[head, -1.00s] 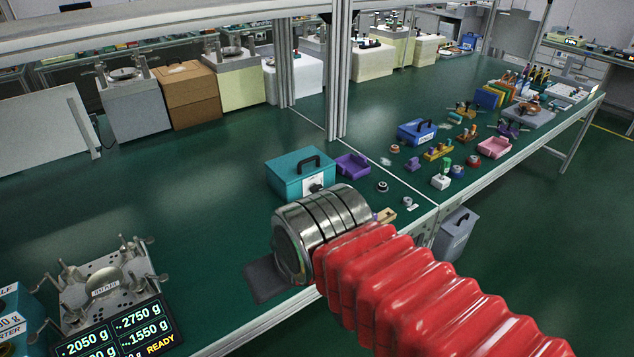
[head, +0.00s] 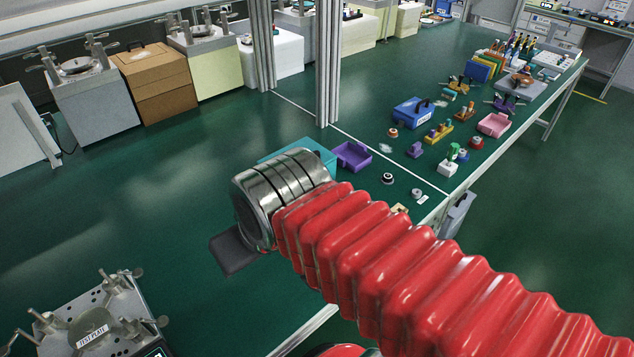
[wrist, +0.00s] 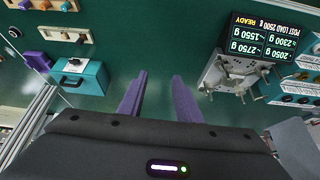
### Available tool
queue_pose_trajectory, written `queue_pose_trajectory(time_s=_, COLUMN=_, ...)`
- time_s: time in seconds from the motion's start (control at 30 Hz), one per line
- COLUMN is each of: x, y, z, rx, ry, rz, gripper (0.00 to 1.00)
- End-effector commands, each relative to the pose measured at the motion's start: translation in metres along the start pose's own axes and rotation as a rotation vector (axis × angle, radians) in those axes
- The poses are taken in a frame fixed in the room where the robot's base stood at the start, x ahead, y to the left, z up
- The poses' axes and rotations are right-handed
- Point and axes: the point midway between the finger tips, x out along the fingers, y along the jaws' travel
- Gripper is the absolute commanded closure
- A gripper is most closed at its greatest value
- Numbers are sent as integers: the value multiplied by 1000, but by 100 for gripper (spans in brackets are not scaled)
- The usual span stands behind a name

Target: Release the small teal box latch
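The teal box (head: 322,153) stands on the green bench in the head view, mostly hidden behind my wrist. In the wrist view the teal box (wrist: 93,82) is at the left, with a dark handle and a small pale latch plate (wrist: 69,81) on it. Whether the latch is fastened is too small to tell. My gripper (wrist: 158,92) shows two purple fingers, apart with nothing between them. They are to the right of the box in the wrist view and do not appear to touch it. In the head view the fingers are hidden.
A purple tray (head: 353,156) sits right beside the box. A metal post (head: 327,65) rises behind it. A test plate fixture (head: 90,325) is at the lower left; a display (wrist: 263,38) shows by it in the wrist view. Bench between is clear.

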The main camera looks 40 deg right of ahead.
Motion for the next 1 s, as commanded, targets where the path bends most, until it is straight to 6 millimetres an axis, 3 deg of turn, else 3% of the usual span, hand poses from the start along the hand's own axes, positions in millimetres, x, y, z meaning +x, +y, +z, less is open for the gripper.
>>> queue_pose_trajectory(time_s=0.4, x=0, y=0, z=0, rx=0, ry=0, rz=0, gripper=69)
queue_pose_trajectory(time_s=0.63, x=6, y=0, z=1, rx=45, ry=-26, rz=-17, gripper=53)
queue_pose_trajectory(time_s=0.77, x=18, y=-6, z=2, rx=144, ry=-79, rz=-57, gripper=44)
queue_pose_trajectory(time_s=1.0, x=51, y=-7, z=-1, rx=463, ry=-206, rz=-176, gripper=44)
